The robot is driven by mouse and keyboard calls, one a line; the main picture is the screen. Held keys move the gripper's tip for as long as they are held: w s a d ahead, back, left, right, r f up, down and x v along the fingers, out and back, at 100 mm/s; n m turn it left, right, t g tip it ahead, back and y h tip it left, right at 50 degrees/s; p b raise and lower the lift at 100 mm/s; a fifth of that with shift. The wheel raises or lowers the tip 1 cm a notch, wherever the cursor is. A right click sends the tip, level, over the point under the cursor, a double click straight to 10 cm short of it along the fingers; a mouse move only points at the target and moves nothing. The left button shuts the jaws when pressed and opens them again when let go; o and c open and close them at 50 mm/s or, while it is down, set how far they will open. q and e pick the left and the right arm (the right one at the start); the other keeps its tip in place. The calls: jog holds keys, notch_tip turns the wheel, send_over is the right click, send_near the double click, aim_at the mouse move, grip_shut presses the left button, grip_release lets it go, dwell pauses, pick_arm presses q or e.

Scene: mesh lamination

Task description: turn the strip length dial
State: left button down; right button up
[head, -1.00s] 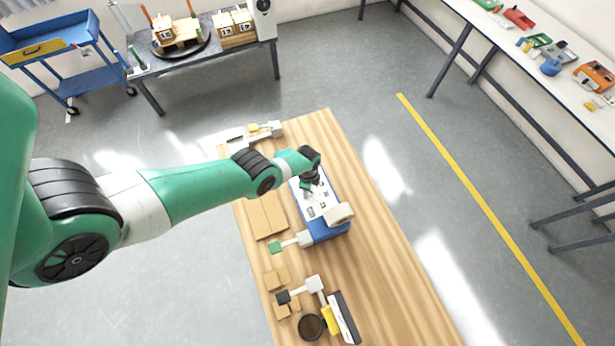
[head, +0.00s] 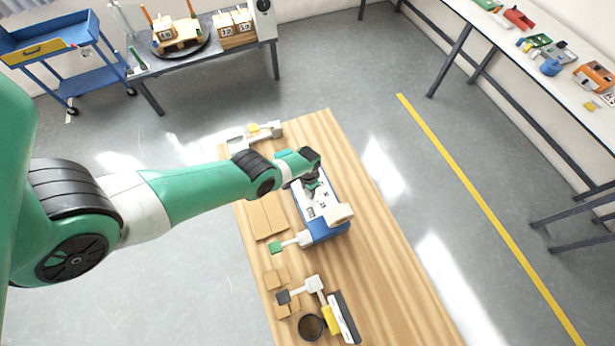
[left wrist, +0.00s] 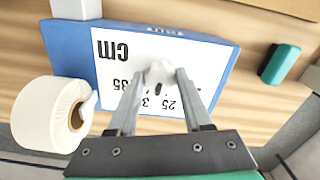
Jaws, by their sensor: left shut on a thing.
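The strip length dial (left wrist: 158,74) is a small white knob on the white scale face (left wrist: 117,73) of a blue machine (left wrist: 226,62). The face shows "cm" and numbers such as 25 and 35. My left gripper (left wrist: 158,82) is shut on the dial, with one finger on each side of it. In the head view my left gripper (head: 311,190) reaches down onto the blue machine (head: 328,231), and the wrist hides the dial there. My right gripper is not in view.
A white tape roll (left wrist: 50,113) sits beside the machine in the left wrist view. A green block (left wrist: 281,63) lies on the other side.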

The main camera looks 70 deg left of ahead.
pick_arm(q)
jog(key=n, duration=0.6)
jog(key=shift+d, duration=0.1)
jog(key=n, duration=0.7)
jog(key=shift+w, duration=0.15)
dwell(0.4)
jog(key=shift+c, duration=1.6)
grip_release()
